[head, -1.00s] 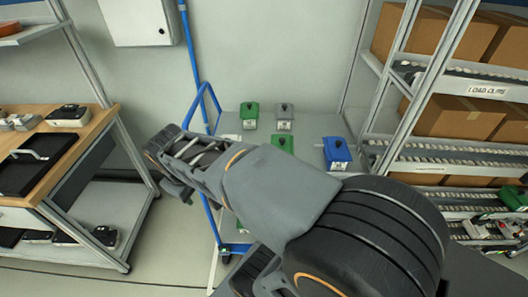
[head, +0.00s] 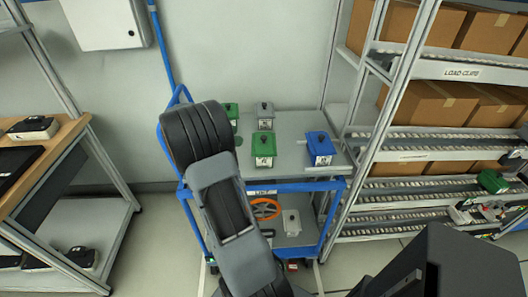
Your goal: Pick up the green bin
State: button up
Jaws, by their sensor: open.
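A green bin (head: 280,157) with a dark knob on its lid and a pale label on its front stands on the cart's grey top. A second green bin (head: 231,112) stands behind it to the left, partly hidden by my arm. My arm rises in front of the cart's left side and covers part of its top. My gripper cannot be made out in the head view. A dark part at the lower right is close to the camera.
The blue-framed cart (head: 335,186) also carries a grey bin (head: 265,117) and a blue bin (head: 320,147). Its lower shelf holds an orange ring (head: 265,210) and a pale bin (head: 291,222). A roller rack (head: 412,158) stands right, a wooden-topped bench (head: 62,140) left.

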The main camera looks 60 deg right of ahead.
aim_at(260, 143)
jog(key=x, duration=1)
jog(key=shift+s+d+f, duration=0.1)
jog(key=shift+d+f, duration=0.05)
jog(key=shift+d, duration=0.05)
jog(key=shift+c, duration=0.4)
grip_shut()
